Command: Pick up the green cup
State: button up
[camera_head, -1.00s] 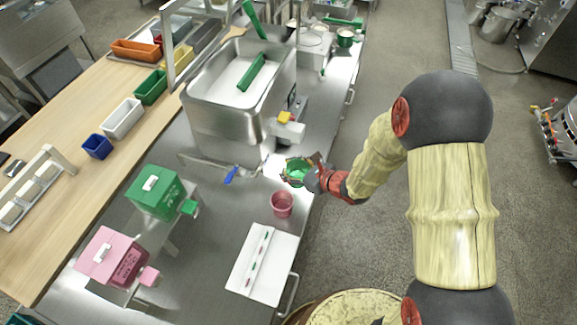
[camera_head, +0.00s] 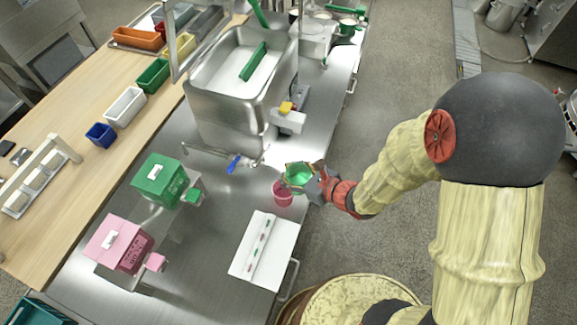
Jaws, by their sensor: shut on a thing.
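The green cup (camera_head: 297,176) is in my gripper (camera_head: 303,178), over the front right edge of the steel counter. My gripper is shut on the cup from its right side. The cup's opening faces up toward the camera. A pink cup (camera_head: 282,195) stands on the counter just below and behind the green cup in the picture, and the green cup and gripper hide part of it. Whether the two cups touch cannot be told.
A steel tank with a blue-handled tap (camera_head: 234,163) stands behind. A green box (camera_head: 160,180) and a pink box (camera_head: 119,243) stand at left. A white folded card (camera_head: 263,247) lies in front. Bare counter shows between the boxes and the card.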

jog(key=shift+s+r, duration=0.4)
jog(key=shift+s, duration=0.35)
